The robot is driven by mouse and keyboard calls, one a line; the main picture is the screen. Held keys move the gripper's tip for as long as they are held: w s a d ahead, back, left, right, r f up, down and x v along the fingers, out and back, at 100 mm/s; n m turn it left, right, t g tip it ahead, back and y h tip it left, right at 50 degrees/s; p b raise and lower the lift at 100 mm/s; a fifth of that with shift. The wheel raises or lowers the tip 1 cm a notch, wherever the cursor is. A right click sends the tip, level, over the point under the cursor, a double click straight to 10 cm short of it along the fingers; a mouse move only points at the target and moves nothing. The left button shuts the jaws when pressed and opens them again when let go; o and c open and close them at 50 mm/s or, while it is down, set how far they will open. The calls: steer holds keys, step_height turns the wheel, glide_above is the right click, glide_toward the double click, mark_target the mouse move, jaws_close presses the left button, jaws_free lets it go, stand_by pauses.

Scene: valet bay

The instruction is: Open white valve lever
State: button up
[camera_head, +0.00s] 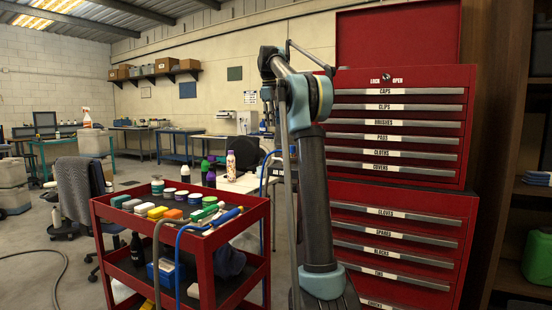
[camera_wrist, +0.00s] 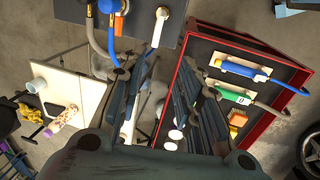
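The white valve lever (camera_wrist: 160,26) shows at the top of the wrist view, on a dark grey panel. A blue handle (camera_wrist: 110,5) and a looping blue hose are to its left on the same panel. My gripper (camera_wrist: 168,77) has its two dark fingers spread apart, with a wide gap between them. The lever lies beyond the fingertips, apart from them, and nothing is held between the fingers. In the head view, my arm hides much of the area around the panel, and I cannot make out the lever there.
A red cart (camera_head: 98,230) with bottles, tubs and hoses stands left of my arm; it is at right in the wrist view. A red drawer cabinet (camera_head: 345,120) is close on the right. A white table (camera_wrist: 65,85) lies left in the wrist view.

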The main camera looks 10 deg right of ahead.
glide_toward(279, 160)
steer(key=w+f, duration=0.1)
steer(key=f, duration=0.1)
steer(key=w+f, duration=0.1)
steer(key=f, duration=0.1)
steer(key=w+f, duration=0.1)
steer(key=f, duration=0.2)
steer(key=shift+a+f, duration=0.1)
steer(key=shift+a, duration=0.1)
steer(key=shift+c, duration=0.2)
jaws_close()
